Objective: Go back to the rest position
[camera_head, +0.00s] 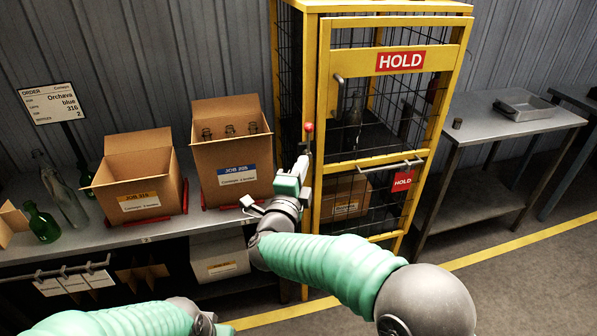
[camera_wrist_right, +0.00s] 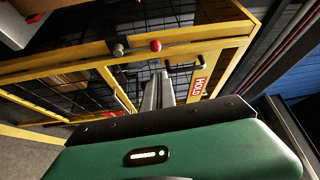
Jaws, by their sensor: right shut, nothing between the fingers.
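My right gripper (camera_head: 301,168) is raised in front of the left post of the yellow cage (camera_head: 312,60), just right of the JOB 205 box. It is shut and holds nothing. In the right wrist view its fingers (camera_wrist_right: 158,90) point towards the cage front. A red knob (camera_head: 308,127) stands just above the fingertips in the head view; I cannot tell whether they touch. The red knob also shows beyond the fingers in the wrist view (camera_wrist_right: 155,45).
Bench (camera_head: 100,235) on the left holds two open cartons, JOB 316 (camera_head: 140,180) and JOB 205 (camera_head: 232,165), and a green bottle (camera_head: 42,224). The cage has HOLD signs, a bottle (camera_head: 353,122) and a carton (camera_head: 346,198). A steel table (camera_head: 490,125) stands right. The floor in front right is clear.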

